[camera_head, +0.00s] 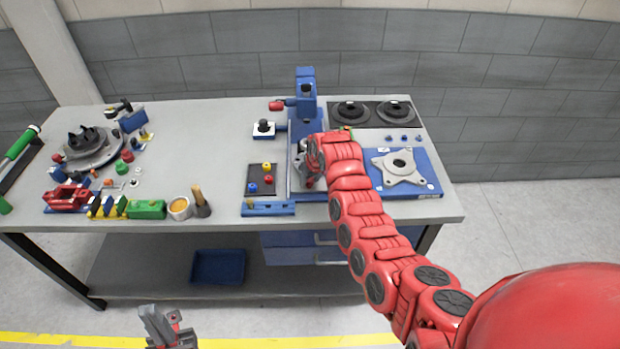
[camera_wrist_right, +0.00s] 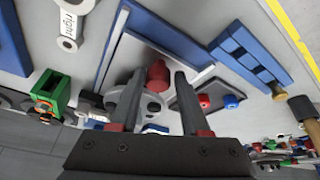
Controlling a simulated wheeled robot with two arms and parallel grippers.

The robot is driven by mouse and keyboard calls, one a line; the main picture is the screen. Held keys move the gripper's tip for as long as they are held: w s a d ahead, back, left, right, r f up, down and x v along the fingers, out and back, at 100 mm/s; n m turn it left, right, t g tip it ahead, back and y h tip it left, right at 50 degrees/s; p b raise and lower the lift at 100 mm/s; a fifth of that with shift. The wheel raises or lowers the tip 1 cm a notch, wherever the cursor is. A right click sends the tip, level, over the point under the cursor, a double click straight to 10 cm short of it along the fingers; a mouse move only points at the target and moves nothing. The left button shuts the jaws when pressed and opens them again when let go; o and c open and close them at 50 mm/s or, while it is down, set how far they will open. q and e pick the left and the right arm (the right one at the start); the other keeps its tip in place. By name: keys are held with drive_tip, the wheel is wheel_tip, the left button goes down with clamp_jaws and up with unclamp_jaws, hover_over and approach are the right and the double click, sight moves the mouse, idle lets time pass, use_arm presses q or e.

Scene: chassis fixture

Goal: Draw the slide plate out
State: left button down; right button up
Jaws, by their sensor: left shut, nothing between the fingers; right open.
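A blue press-like fixture (camera_head: 306,112) stands at the middle of the bench, with a blue base in front of it. In the right wrist view a red knob (camera_wrist_right: 158,73) shows on a light grey part (camera_wrist_right: 150,104) over the blue base (camera_wrist_right: 170,40). I cannot tell for sure which part is the slide plate. My right gripper (camera_wrist_right: 158,84) is open, its two dark fingers on either side of the knob in the picture; contact is not clear. In the head view my red arm hides much of this spot. My left gripper (camera_head: 168,326) is shut and empty, low in front of the bench.
A dark tray (camera_head: 262,180) with red, yellow and blue pegs and a blue slotted bar (camera_head: 268,208) lie left of the fixture. A blue plate with a grey flange (camera_head: 402,166) lies right. Tools and coloured parts crowd the bench's left. A blue bin (camera_head: 218,267) sits below.

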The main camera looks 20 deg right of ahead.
drive_tip(key=shift+o, duration=1.3)
drive_tip(key=shift+s+r, duration=0.1)
drive_tip(key=shift+r, duration=0.05)
drive_tip(key=shift+r, duration=0.1)
drive_tip(key=shift+s+r+b, duration=0.2)
drive_tip(key=shift+r+b, duration=0.2)
drive_tip(key=shift+r, duration=0.2)
drive_tip(key=p+v, duration=0.1)
drive_tip(key=v, duration=1.4)
drive_tip(key=shift+s+r+p, duration=0.3)
drive_tip(key=shift+r, duration=0.05)
